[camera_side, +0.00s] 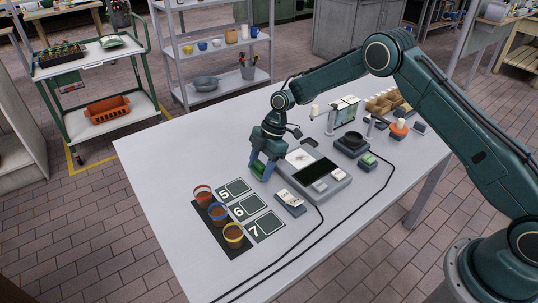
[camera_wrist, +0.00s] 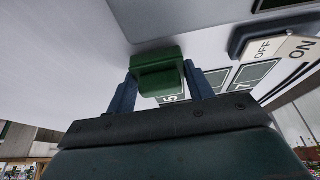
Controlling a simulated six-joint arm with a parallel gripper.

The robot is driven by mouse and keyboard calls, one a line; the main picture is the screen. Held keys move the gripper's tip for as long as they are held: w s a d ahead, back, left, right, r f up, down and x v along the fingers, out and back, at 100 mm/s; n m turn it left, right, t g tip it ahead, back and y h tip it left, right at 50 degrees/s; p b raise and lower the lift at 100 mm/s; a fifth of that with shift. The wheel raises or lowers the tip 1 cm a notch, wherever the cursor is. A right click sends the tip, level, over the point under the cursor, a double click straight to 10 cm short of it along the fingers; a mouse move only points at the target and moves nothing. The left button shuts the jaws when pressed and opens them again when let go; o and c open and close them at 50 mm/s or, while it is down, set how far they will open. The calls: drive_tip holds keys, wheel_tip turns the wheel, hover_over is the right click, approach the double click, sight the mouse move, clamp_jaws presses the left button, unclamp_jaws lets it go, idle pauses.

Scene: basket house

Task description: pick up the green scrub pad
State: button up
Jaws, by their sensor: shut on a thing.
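The green scrub pad (camera_wrist: 158,72) is between the two blue fingers of my gripper (camera_wrist: 160,90) in the wrist view. The fingers press on its left and right sides. In the side view my gripper (camera_side: 263,168) points down over the table, left of the grey scale-like device, and the pad is largely hidden by the fingers. I cannot tell whether the pad touches the table.
Brown pots with coloured rims (camera_side: 218,212) stand beside dark cards marked 5, 6 and 7 (camera_side: 246,207). A grey device with a dark panel (camera_side: 313,172) and an ON/OFF switch (camera_side: 290,199) are right of my gripper. Black cables cross the table.

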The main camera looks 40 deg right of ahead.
sight(260, 163)
wheel_tip(260, 163, up, 20)
drive_tip(key=shift+f, duration=0.2)
idle(0.4)
idle(0.4)
